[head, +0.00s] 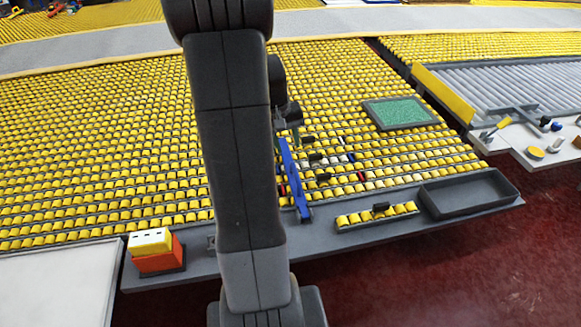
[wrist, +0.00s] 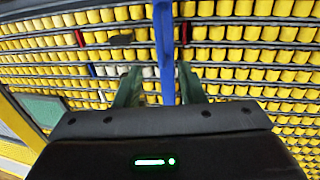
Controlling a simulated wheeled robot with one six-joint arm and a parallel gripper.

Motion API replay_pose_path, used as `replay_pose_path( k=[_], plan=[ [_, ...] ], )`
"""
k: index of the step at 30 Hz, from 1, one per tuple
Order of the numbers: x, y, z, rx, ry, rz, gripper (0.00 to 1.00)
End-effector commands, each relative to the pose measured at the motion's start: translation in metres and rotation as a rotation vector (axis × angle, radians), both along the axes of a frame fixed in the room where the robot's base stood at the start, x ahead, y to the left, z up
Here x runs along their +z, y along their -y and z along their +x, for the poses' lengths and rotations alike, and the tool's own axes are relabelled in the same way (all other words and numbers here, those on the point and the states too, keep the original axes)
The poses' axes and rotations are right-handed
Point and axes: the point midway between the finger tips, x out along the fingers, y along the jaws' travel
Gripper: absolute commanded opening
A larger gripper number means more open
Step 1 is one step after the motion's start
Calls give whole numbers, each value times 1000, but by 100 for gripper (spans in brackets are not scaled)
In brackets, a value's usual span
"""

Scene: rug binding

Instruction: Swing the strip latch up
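A long blue strip (head: 294,180), which I take to be the strip latch, lies across the yellow rows, its near end at the grey front ledge. In the wrist view the blue strip (wrist: 164,45) runs down the middle, between my two greenish fingers. My gripper (head: 288,128) is by the strip's far end in the head view, partly hidden behind my arm. In the wrist view my gripper (wrist: 160,84) is open, with a finger on each side of the strip and visible gaps. Contact cannot be told; the gripper body hides the strip's lower part.
Small black pieces (head: 316,157) stand right of the strip. The grey ledge carries an orange-and-yellow block (head: 158,258), a yellow-topped rack (head: 376,215) and an empty dark tray (head: 470,198). A green-topped tray (head: 400,112) lies on the rows.

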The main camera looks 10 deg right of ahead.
Motion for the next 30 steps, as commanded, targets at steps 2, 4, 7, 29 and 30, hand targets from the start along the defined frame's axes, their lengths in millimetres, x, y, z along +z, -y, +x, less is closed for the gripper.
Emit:
replay_pose_path(
  k=[2,4,7,29,30],
  plan=[
    [-18,4,-1,-1,-7,0,36],
    [-33,7,-1,0,-7,0,36],
    [-54,11,-1,0,-7,0,36],
    [-107,21,1,1,0,-1,36],
    [-107,21,1,1,0,-1,36]
  ],
)
